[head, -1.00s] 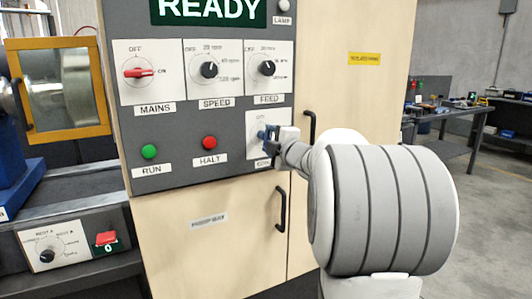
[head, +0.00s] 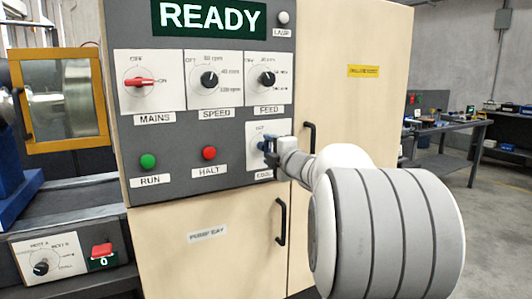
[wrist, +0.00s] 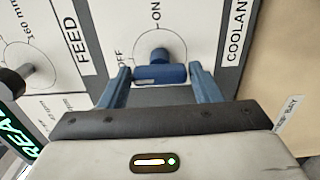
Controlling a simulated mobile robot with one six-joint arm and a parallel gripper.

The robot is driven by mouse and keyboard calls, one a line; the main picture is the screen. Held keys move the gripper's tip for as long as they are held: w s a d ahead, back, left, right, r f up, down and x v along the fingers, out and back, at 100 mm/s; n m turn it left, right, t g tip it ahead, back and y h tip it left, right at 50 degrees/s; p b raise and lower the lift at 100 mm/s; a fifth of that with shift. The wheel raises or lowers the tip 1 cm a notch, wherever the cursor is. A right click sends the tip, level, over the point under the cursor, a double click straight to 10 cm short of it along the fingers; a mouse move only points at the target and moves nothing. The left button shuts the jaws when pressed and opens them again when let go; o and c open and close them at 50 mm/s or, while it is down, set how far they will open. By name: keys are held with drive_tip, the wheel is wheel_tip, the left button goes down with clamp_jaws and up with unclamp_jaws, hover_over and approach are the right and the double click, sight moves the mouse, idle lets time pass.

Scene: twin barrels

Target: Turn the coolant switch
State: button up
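The coolant switch (wrist: 160,74) is a blue knob on a white plate marked OFF and ON, beside the COOLANT label (wrist: 236,32). In the wrist view my gripper (wrist: 160,76) is open, with one blue finger on each side of the knob. A narrow gap shows at the left finger; at the right finger I cannot tell whether they touch. In the head view my gripper (head: 271,152) is at the coolant plate (head: 257,131), low on the right of the grey panel, and hides the knob. Which mark the knob points to is unclear.
The FEED knob (head: 267,78) is above the coolant plate, with the SPEED knob (head: 209,79) and red MAINS switch (head: 140,81) farther left. A green RUN button (head: 148,161) and red HALT button (head: 209,153) are to the left. Black door handles (head: 309,138) stick out nearby.

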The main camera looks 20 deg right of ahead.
drive_tip(key=o, duration=0.3)
drive_tip(key=s, duration=0.8)
drive_tip(key=shift+d+p, duration=0.15)
drive_tip(key=shift+p, duration=0.2)
drive_tip(key=shift+w, duration=0.1)
drive_tip(key=s+a+f+m+g+p, duration=0.2)
drive_tip(key=s+a+m+g+p, duration=0.5)
drive_tip(key=s, duration=0.6)
drive_tip(key=s+a+f+m+g+p, duration=0.3)
drive_tip(key=s+a+m+g+p, duration=0.5)
drive_tip(key=s+a+m+p, duration=0.3)
drive_tip(key=s+a+p, duration=0.2)
drive_tip(key=shift+a+m+h, duration=0.3)
drive_tip(key=shift+a, duration=0.05)
